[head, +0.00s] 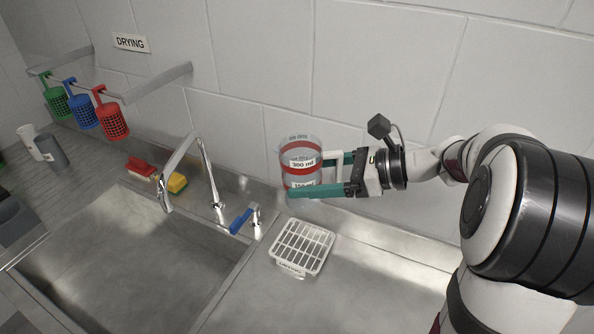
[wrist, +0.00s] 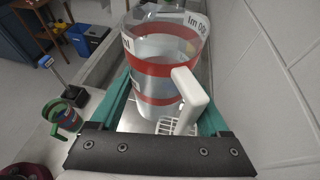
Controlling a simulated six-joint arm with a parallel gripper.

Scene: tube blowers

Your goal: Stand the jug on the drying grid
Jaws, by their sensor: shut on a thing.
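The clear jug (head: 299,150) with red bands, a white volume label and a white handle is in the teal fingers of my gripper (head: 308,176). The fingers lie on either side of its body, and the jug looks upright. In the wrist view the jug (wrist: 152,68) sits between the fingers, its handle toward the camera. The white drying grid (head: 303,246) lies on the steel counter, lower in the head view than the jug. Part of the grid (wrist: 181,127) shows below the jug in the wrist view. The jug appears held above the counter; its exact height is unclear.
A sink (head: 110,255) with a tall tap (head: 205,180) and blue-handled valve (head: 241,221) is left of the grid. A red brush (head: 141,166) and yellow sponge (head: 177,183) lie behind the sink. Green, blue and red baskets (head: 112,121) hang on a rail. The counter right of the grid is clear.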

